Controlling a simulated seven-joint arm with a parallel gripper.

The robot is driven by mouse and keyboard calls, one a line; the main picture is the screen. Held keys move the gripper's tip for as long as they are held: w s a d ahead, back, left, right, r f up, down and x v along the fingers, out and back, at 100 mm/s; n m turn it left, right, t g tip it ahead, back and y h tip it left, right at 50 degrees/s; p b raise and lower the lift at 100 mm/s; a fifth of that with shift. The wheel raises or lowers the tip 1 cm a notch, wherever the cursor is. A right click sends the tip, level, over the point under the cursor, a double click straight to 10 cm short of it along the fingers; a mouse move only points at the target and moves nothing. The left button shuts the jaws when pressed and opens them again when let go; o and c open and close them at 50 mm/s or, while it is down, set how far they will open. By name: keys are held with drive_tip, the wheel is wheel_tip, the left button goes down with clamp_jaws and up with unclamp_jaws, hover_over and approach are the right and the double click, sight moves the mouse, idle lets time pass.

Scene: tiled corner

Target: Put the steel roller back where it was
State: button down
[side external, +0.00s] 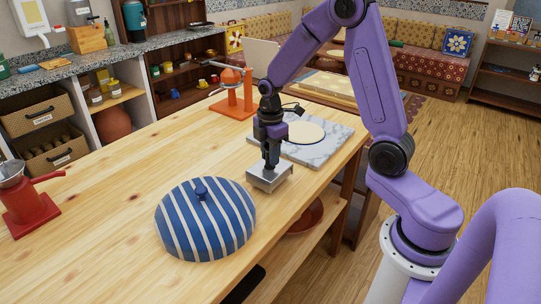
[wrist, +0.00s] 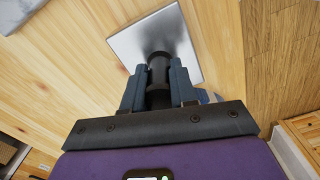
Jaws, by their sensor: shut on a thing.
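My gripper (side external: 270,160) points down over the wooden table near its right edge. It is shut on the upright black handle of a square, flat-faced steel block (side external: 268,179). In the wrist view the fingers (wrist: 158,88) clasp the handle (wrist: 158,66) from both sides, with the steel plate (wrist: 149,37) beyond them. The piece looks square, not like a round roller; I see no other steel roller. I cannot tell whether it touches the table. A marble board (side external: 337,147) with a pale round disc (side external: 304,132) on it lies just behind the gripper.
A blue-and-white striped dome (side external: 205,222) with a knob stands in front and left of the block. An orange stand (side external: 235,104) is at the back, and a red hand-cranked device (side external: 30,204) at the far left. The table's middle left is clear. A reddish dish (side external: 304,218) sits below.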

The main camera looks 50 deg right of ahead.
drive_tip(key=shift+f, duration=0.3)
drive_tip(key=shift+f, duration=0.3)
drive_tip(key=shift+s+f, duration=0.15)
drive_tip(key=shift+f, duration=0.25)
drive_tip(key=c, duration=0.9)
unclamp_jaws()
drive_tip(key=shift+r, duration=0.1)
